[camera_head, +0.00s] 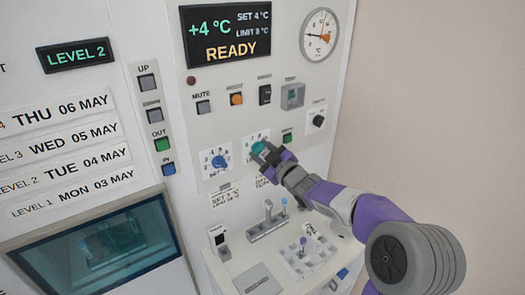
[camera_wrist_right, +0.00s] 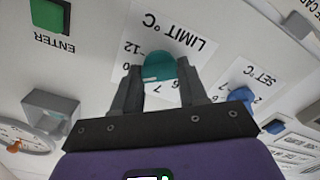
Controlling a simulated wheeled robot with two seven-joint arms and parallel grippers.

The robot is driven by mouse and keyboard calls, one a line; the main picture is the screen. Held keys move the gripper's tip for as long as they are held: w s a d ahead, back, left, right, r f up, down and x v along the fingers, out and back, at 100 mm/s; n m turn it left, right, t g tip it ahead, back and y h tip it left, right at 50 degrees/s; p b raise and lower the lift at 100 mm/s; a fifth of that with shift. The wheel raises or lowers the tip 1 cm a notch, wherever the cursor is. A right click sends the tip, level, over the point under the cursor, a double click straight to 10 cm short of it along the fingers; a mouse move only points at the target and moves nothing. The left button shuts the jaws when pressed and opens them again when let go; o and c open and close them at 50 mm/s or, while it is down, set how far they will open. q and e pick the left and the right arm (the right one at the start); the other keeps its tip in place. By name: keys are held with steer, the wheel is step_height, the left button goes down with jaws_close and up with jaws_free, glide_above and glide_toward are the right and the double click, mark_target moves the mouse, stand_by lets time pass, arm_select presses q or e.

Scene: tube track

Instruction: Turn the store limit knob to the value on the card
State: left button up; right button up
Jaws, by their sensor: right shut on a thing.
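The teal limit knob (camera_head: 258,147) is on the white panel, on a dial plate marked LIMIT °C in the right wrist view. My right gripper (camera_head: 266,157) is at this knob. In the right wrist view, its two fingers (camera_wrist_right: 159,82) are shut on either side of the teal knob (camera_wrist_right: 158,66). A small white card (camera_head: 225,197) below the blue set knob (camera_head: 219,162) has SET and LIMIT lines; its limit value is too small to read surely. The display (camera_head: 226,33) reads +4 °C, SET 4 °C, LIMIT 8 °C, READY. My left gripper is not in view.
A green ENTER button (camera_wrist_right: 47,15) and a clear-covered switch (camera_head: 292,96) are near the knob. A small black knob (camera_head: 318,121) is farther right. Below stands a shelf with a tube rack (camera_head: 306,252). A dark window (camera_head: 100,245) is at lower left.

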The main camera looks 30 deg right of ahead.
steer(key=shift+m, duration=0.5)
steer(key=o, duration=1.1)
steer(key=shift+c, duration=0.2)
steer(key=shift+s, duration=0.1)
steer(key=s, duration=0.7)
steer(key=shift+s+d, duration=0.25)
steer(key=shift+d, duration=0.05)
steer(key=shift+f, duration=0.1)
